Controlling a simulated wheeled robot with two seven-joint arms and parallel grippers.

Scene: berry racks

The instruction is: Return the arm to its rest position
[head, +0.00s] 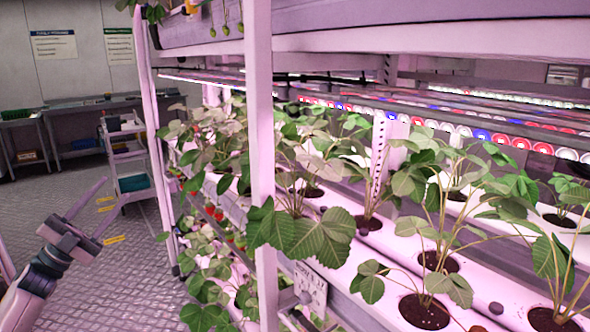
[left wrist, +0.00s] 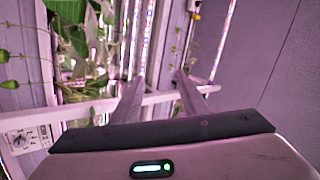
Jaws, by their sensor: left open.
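My left gripper (head: 96,208) is at the left of the head view, raised over the aisle floor, with its two fingers spread apart and nothing between them. It is apart from the berry rack (head: 262,170), which stands to its right. In the left wrist view, the left gripper's two fingers (left wrist: 158,103) point toward rack bars, light strips and leaves, and hold nothing. My right gripper is in neither view.
Strawberry plants (head: 300,232) grow in white channels, with leaves reaching past the rack post. Red berries (head: 214,212) hang on a lower tier. A cart (head: 128,160) and a bench (head: 80,150) stand at the back left.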

